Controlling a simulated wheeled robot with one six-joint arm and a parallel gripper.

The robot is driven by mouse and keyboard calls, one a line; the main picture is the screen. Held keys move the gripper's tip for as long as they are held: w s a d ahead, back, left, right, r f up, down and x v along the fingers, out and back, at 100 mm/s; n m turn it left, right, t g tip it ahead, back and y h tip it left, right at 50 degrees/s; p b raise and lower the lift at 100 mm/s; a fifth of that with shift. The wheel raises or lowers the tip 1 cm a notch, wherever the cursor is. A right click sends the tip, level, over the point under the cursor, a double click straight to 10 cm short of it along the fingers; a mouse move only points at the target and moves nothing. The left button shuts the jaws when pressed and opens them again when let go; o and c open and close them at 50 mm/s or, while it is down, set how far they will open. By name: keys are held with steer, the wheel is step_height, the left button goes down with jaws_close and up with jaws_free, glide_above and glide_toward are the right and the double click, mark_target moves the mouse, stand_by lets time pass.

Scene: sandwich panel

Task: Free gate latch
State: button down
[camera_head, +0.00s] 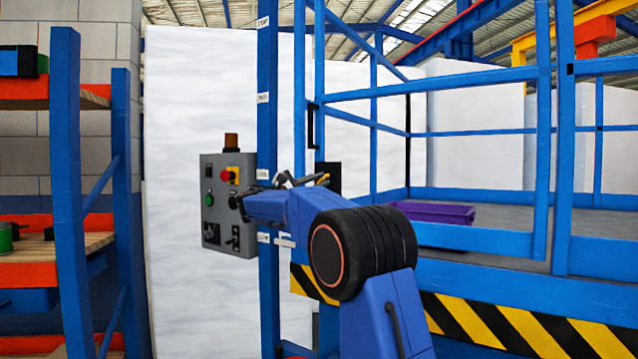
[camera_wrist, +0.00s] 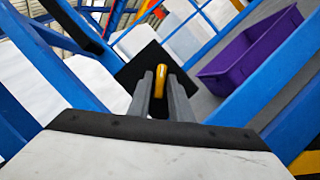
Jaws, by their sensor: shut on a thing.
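The gate latch shows as a yellow handle (camera_wrist: 160,78) on a black plate (camera_wrist: 132,72) in the wrist view. In the head view, the black plate (camera_head: 334,170) sits on the blue gate frame, largely behind my arm. My gripper (camera_wrist: 161,98) has its two grey fingers closed around the yellow handle, one on each side. The handle's lower part is hidden between the fingers. In the head view, my gripper (camera_head: 305,181) is small and partly hidden by my blue arm, so the grip is clearer from the wrist.
A grey control box (camera_head: 228,204) with buttons and a red knob is left of my gripper. A blue post (camera_head: 267,110) stands close beside it. A purple bin (camera_head: 435,213) lies behind the blue rails. A shelf rack (camera_head: 68,180) stands at far left.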

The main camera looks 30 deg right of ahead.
steer(key=m+g+y, duration=0.1)
steer(key=m, duration=0.3)
steer(key=shift+w+r, duration=0.1)
steer(key=shift+r+m+g+y, duration=0.1)
steer(key=shift+m+g+y, duration=0.25)
steer(key=shift+m, duration=0.75)
steer(key=shift+m+g+y, duration=0.25)
steer(key=shift+m+y, duration=0.1)
steer(key=shift+m, duration=0.75)
steer(key=c, duration=1.8)
jaws_free()
steer(key=shift+a, duration=0.1)
steer(key=s+a, duration=0.2)
steer(key=a, duration=1.5)
steer(key=shift+a, duration=0.1)
